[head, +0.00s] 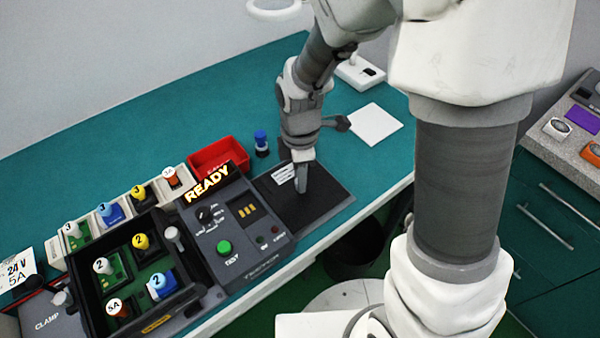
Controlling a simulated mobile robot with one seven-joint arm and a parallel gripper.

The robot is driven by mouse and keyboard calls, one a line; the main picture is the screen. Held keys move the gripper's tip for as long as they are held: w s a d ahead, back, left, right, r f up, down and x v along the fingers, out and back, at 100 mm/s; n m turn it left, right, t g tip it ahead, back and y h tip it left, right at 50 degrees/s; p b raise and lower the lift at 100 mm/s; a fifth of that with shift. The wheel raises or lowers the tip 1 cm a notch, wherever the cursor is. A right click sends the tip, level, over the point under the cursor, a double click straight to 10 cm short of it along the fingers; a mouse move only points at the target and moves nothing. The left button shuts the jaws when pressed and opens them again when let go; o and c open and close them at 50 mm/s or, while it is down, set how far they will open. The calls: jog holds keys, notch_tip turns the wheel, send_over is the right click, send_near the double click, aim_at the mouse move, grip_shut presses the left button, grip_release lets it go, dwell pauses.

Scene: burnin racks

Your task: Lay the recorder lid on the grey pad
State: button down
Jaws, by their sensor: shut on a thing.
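A dark, flat square panel (325,201) with a white label lies just right of the unit with the lit READY sign; it looks like the recorder lid. My gripper (303,187) points down over the panel's middle, its fingers close together and shut on it. The gripped part is hidden behind the fingers. A pale flat square (375,125), white to light grey, lies bare on the bench behind and to the right of my gripper; it appears to be the grey pad. I cannot tell whether the panel is raised at all.
The READY unit (238,222) stands left of the panel. A red bin (218,157) and a blue-capped part (261,143) are behind. A black tray (95,292) holds several capped parts. A white box (360,72) stands beyond the pale square.

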jog(key=shift+f, duration=0.3)
dwell(0.5)
jog(key=c, duration=0.6)
grip_release()
jog(key=shift+o, duration=0.2)
jog(key=shift+r+p, duration=2.75)
jog(key=shift+r, duration=0.8)
